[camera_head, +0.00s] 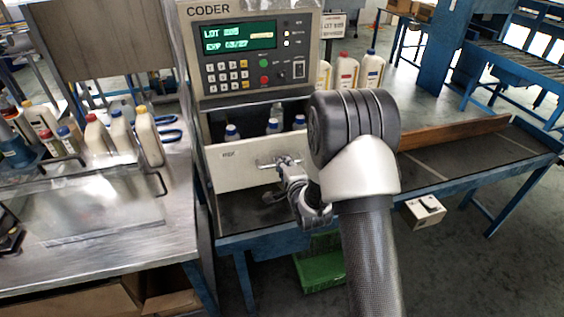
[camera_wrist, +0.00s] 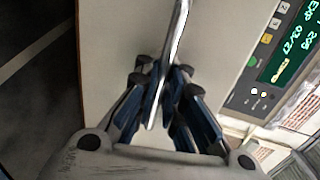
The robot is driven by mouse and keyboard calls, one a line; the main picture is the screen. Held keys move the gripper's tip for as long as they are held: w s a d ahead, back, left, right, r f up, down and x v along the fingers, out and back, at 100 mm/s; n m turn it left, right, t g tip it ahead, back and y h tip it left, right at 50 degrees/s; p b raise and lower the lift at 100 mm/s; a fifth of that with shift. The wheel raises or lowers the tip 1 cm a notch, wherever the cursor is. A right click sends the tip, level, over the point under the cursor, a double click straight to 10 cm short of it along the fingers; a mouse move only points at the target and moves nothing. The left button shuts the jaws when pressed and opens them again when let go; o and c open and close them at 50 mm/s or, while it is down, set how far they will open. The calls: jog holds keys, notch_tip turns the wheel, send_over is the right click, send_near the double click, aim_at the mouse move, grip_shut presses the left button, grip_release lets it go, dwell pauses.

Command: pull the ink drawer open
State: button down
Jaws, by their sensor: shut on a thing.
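The ink drawer (camera_head: 238,171) is a pale-fronted drawer below the coder panel in the head view. It stands partly out, and several bottles with blue caps (camera_head: 272,126) show inside it behind the front. A metal bar handle (camera_wrist: 180,40) runs between my fingers in the wrist view. My gripper (camera_head: 288,168) is at the drawer's front and is shut on the handle; in the wrist view its dark blue fingers (camera_wrist: 168,95) lie on both sides of the bar. My arm hides the drawer's right end.
The coder (camera_head: 250,55) with its green screen and keypad stands above the drawer. A metal table (camera_head: 110,205) with bottles (camera_head: 148,135) is at the left. White bottles (camera_head: 346,72) stand behind my arm. A green crate (camera_head: 318,268) sits below.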

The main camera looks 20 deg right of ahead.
jog(key=shift+s+r, duration=0.1)
dwell(0.3)
jog(key=c, duration=2)
grip_release()
jog(key=shift+o, duration=0.2)
jog(key=shift+s, duration=0.1)
jog(key=v, duration=1.2)
